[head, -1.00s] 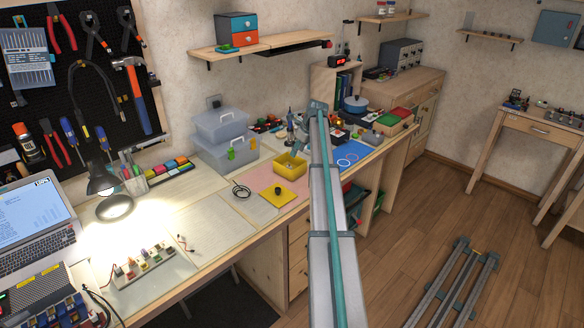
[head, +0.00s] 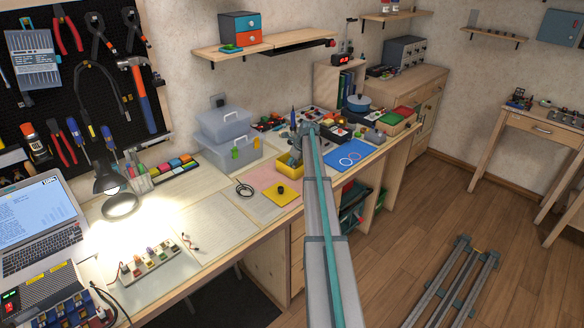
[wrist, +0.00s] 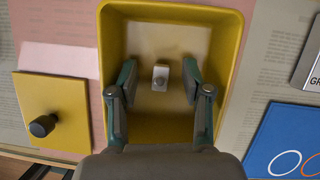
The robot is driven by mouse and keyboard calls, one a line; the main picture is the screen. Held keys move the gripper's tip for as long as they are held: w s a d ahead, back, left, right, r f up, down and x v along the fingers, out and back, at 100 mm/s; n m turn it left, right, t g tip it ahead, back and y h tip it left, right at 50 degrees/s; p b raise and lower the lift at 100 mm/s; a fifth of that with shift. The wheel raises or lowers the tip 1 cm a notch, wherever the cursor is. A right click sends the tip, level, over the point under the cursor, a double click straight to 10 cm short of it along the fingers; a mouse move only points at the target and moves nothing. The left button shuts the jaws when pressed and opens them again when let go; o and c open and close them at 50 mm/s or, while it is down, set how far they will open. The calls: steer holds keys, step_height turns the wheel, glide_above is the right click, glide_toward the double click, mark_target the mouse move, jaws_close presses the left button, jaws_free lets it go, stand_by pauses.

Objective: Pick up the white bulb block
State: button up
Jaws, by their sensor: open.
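The white bulb block (wrist: 160,76) is a small white block with a dark grey knob-like part on it. It lies on the floor of the yellow bin (wrist: 228,70) in the wrist view. My gripper (wrist: 160,82) is open above the bin, with one finger on each side of the block. I cannot tell how far above the block the fingertips are. In the head view the yellow bin (head: 287,172) is partly hidden by my arm, and the block cannot be made out there.
A yellow plate with a black knob (wrist: 42,110) lies left of the bin. A blue mat with rings (wrist: 285,138) lies to the right. Clear lidded boxes (head: 225,138) stand behind the bin, by the wall.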

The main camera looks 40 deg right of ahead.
steer(key=shift+f, duration=0.15)
steer(key=shift+c, duration=0.4)
jaws_close()
